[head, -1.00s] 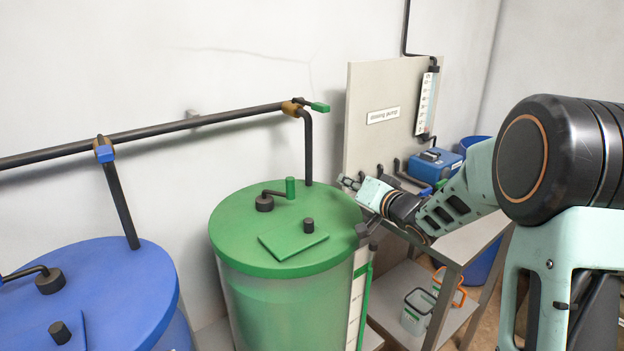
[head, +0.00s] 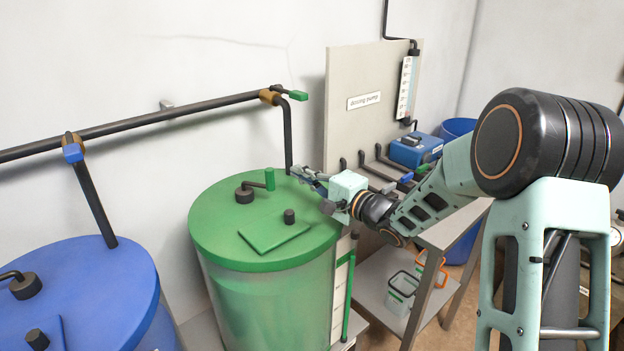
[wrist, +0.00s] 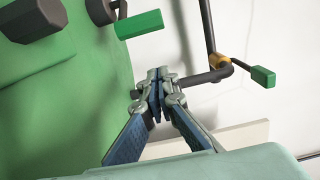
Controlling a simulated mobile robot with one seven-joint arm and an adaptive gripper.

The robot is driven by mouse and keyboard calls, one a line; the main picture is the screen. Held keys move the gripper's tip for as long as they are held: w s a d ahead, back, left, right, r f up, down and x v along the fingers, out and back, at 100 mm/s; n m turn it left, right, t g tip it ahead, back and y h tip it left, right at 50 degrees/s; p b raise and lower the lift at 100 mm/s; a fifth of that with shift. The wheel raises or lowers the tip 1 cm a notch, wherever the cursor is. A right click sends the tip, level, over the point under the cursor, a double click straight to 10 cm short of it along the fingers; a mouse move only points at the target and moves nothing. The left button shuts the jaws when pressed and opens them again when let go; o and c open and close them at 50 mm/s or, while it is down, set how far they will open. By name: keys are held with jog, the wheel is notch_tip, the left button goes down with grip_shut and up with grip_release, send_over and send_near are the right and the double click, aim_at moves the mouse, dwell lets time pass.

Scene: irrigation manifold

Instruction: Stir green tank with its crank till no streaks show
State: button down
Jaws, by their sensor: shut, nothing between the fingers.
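The green tank (head: 265,300) stands in the middle of the head view, with a green lid (head: 212,222) on top. Its crank has a dark hub, a short arm and an upright green handle (head: 269,179). The handle also shows at the top of the wrist view (wrist: 139,24). My gripper (head: 296,171) is over the lid's right rear edge, to the right of the crank handle and apart from it. In the wrist view my gripper (wrist: 158,76) is shut and empty. The tank's translucent wall looks green; streaks cannot be made out clearly.
A dark pipe (head: 180,115) with a green-handled valve (head: 298,96) runs along the wall and drops behind the lid. A blue tank (head: 85,275) stands left. A grey panel (head: 350,135) and bench (head: 440,235) stand right. A hatch (head: 272,238) and knob (head: 289,216) are on the green lid.

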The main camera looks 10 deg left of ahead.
jog(key=x, duration=0.4)
jog(key=s, duration=0.3)
jog(key=shift+s+a, duration=0.2)
jog(key=shift+a, duration=0.15)
jog(key=shift+s+a, duration=0.1)
jog(key=shift+s, duration=0.2)
jog(key=shift+s+f, duration=0.1)
jog(key=shift+s, duration=0.05)
